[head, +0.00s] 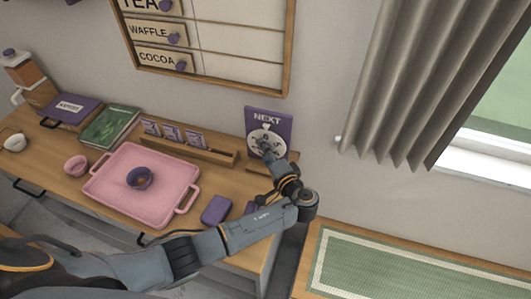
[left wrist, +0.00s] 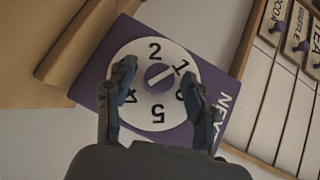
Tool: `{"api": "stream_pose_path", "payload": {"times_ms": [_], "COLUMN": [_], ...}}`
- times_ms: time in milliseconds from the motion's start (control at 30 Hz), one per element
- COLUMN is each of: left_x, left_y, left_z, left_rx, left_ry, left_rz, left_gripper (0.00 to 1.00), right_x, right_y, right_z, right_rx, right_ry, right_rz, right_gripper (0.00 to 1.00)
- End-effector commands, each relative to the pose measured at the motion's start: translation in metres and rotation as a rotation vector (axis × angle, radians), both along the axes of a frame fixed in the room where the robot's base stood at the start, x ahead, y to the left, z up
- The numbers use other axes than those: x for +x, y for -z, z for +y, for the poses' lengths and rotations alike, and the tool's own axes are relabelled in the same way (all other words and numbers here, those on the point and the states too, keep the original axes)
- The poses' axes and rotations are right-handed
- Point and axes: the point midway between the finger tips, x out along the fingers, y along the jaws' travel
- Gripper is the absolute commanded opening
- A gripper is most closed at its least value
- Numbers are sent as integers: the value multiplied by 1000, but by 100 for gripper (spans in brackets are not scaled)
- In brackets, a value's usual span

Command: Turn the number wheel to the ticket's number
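The number wheel (left wrist: 144,55) is a white disc with dark numerals on a purple NEXT sign (left wrist: 222,118). In the left wrist view I read 2, 1, 5 and 4; another numeral is partly hidden by a finger. Its purple hub (left wrist: 158,78) bears a pale slanted bar. In the head view the sign (head: 282,116) stands against the wall at the counter's right end. My left gripper (left wrist: 160,84) is open, its fingers apart on either side of the hub; contact with the wheel cannot be told. My right gripper is out of view. I cannot make out a ticket number.
A wooden rack (head: 220,157) with several small cards stands left of the sign. A pink tray (head: 120,197) holds a purple bowl (head: 140,178). A purple block (head: 217,209) lies near my left forearm. A curtain (head: 415,80) hangs at right.

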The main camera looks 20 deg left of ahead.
Motion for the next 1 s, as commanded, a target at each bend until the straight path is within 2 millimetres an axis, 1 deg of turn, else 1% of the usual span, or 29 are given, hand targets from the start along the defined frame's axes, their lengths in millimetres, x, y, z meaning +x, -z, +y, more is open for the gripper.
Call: {"api": "stream_pose_path", "payload": {"times_ms": [133,267,500,700,833,1000], "left_x": [-3,-14,-51,-76,-84,-87], "left_y": [0,-2,-12,-19,-23,-23], "left_z": [-3,-14,-47,-69,-76,-79], "left_rx": [-1,-3,-5,-2,-1,-1], "left_ry": [1,3,1,2,0,0], "left_rz": [0,1,2,3,0,1], "left_gripper": [54,54,54,54,54,54], "right_x": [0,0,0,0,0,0], "right_y": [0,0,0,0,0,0], "right_z": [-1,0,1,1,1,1], "right_rx": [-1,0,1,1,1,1], "right_ry": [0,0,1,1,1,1], "right_rz": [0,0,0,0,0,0], "right_gripper": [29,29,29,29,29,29]}}
